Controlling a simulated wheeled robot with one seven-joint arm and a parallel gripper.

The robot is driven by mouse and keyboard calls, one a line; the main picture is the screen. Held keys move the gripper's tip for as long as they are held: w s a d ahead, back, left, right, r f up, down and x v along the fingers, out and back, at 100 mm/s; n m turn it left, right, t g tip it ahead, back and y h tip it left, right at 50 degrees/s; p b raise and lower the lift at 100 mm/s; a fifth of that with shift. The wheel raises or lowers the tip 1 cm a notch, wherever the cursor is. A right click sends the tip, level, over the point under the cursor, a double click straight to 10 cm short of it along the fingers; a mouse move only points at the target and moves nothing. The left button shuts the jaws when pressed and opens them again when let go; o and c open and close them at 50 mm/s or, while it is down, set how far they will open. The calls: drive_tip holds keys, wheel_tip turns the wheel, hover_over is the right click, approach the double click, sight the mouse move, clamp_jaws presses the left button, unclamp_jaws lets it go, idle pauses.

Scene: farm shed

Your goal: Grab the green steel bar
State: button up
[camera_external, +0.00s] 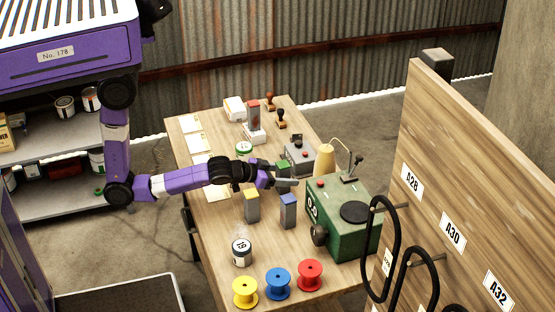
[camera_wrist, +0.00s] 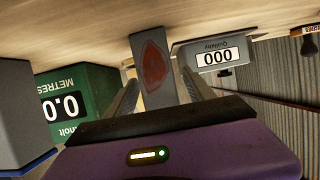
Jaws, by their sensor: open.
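The green steel bar (camera_external: 283,169) is a grey upright block with a green top on the table, at my gripper in the external view. In the wrist view, which is upside down, a grey bar (camera_wrist: 153,65) with a reddish-brown patch stands between my two fingers; its top is hidden by my gripper. My gripper (camera_external: 288,182) is open, reaching across the table from the left, its fingers (camera_wrist: 157,88) on either side of the bar. I cannot tell whether they touch it.
A yellow-topped bar (camera_external: 251,207) and a blue-topped bar (camera_external: 289,211) stand nearer the camera. A green metre machine (camera_external: 336,240) is close on the right, and a grey counter box (camera_external: 299,158) behind. A red-topped bar (camera_external: 253,115) stands farther back. Spools line the front edge.

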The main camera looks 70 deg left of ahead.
drive_tip(key=shift+x, duration=0.9)
clamp_jaws()
drive_tip(key=shift+r, duration=0.1)
